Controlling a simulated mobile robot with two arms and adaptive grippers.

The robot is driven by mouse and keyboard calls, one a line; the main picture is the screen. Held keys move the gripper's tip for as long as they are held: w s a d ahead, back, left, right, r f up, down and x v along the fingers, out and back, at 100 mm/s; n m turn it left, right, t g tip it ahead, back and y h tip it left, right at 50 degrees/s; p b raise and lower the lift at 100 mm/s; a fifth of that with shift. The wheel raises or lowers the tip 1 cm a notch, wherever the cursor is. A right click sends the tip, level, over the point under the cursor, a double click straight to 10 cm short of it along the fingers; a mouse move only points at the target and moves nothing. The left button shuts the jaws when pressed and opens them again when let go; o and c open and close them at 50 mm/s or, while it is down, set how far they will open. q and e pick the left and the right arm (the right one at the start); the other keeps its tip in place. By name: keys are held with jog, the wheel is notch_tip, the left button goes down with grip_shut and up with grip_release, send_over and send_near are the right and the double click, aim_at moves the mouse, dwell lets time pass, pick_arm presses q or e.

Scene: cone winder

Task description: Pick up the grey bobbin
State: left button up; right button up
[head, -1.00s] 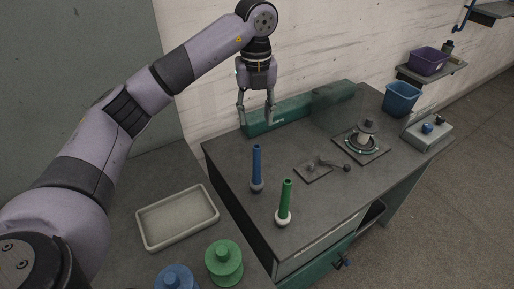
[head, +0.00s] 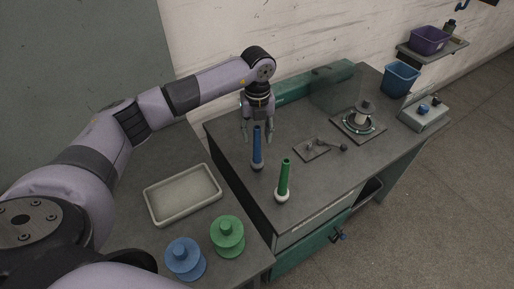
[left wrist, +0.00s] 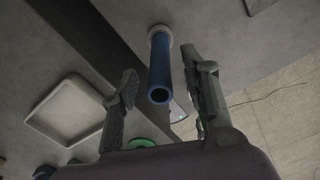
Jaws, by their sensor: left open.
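I cannot pick out a plainly grey bobbin. A pale grey spool-like piece with a dark top (head: 362,115) stands on a round base on the bench; it may be the one. My left gripper (head: 258,138) is open above the bench, pointing down, with its fingers either side of the upper part of a blue tube (head: 258,152). In the left wrist view the blue tube (left wrist: 160,72) shows between the open fingers (left wrist: 161,72), and I see no clear contact. My right gripper is not in view.
A green tube on a white base (head: 284,180) stands close by. A pale tray (head: 185,221), a blue bobbin (head: 186,260) and a green bobbin (head: 228,238) are on the near left table. A flat plate with a lever (head: 312,149) lies mid-bench. A blue bin (head: 402,78) is farther back.

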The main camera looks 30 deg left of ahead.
aim_at(257, 141)
pick_arm(q)
notch_tip(257, 141, down, 4)
jog(key=shift+w+r+p, duration=0.1)
jog(key=shift+r+p, duration=0.1)
jog(key=shift+p, duration=0.3)
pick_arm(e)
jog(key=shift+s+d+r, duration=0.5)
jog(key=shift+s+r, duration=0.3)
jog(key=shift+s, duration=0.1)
pick_arm(q)
jog(key=c, duration=0.4)
grip_shut()
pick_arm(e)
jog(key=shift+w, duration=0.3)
